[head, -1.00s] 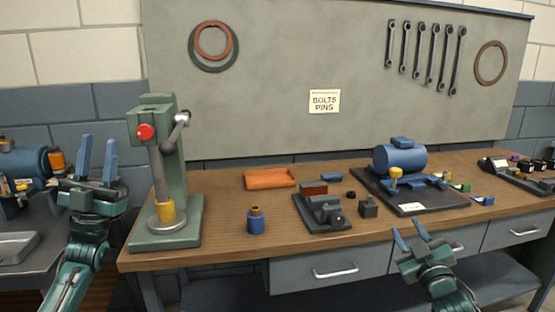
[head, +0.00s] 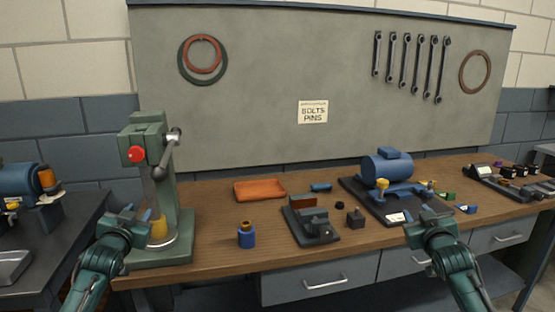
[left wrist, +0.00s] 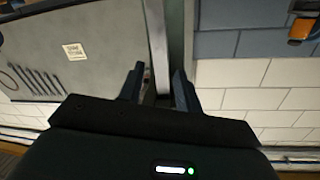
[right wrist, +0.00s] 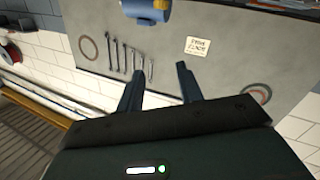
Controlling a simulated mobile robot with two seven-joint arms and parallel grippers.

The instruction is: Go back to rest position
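My left gripper (head: 138,216) is in front of the left end of the workbench, near the base of the green press (head: 152,200). In the left wrist view (left wrist: 158,82) its two fingers stand apart with nothing between them. My right gripper (head: 427,212) is in front of the bench edge, below the dark plate (head: 372,205) that carries the blue motor-like casing (head: 388,167). In the right wrist view (right wrist: 160,80) its fingers stand apart and hold nothing.
On the wooden bench (head: 215,214) are an orange tray (head: 259,190), a blue cylinder with a brass top (head: 246,238), a dark vise-like fixture (head: 316,230) and a small dark block (head: 355,218). A side table (head: 60,240) stands at the left.

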